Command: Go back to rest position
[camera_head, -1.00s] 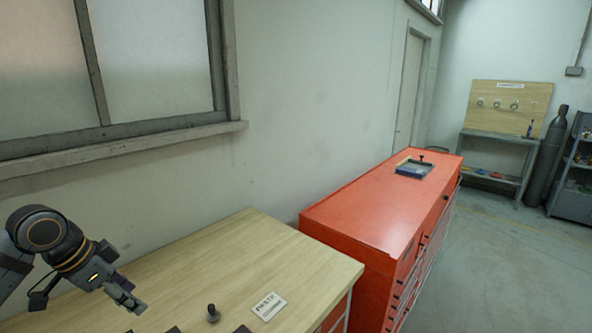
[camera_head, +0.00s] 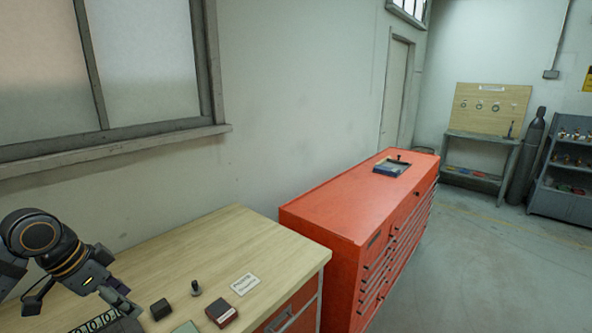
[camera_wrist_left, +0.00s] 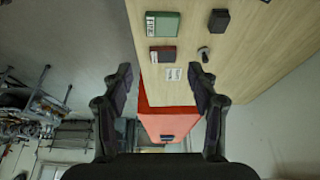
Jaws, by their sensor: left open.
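My left arm comes in at the lower left of the head view, and its gripper (camera_head: 120,300) hangs above the wooden workbench (camera_head: 225,245). In the left wrist view the two fingers of my left gripper (camera_wrist_left: 160,85) stand wide apart with nothing between them. The bench and the items on it show beyond the fingers. My right gripper is not in view.
On the bench are a dark block (camera_head: 160,309), a small dark knobbed part (camera_head: 196,289), a dark red box (camera_head: 221,313), a green box (camera_wrist_left: 163,24) and a white label card (camera_head: 245,284). A red tool cabinet (camera_head: 345,205) holds a blue tray (camera_head: 391,167). Open floor (camera_head: 480,270) lies right.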

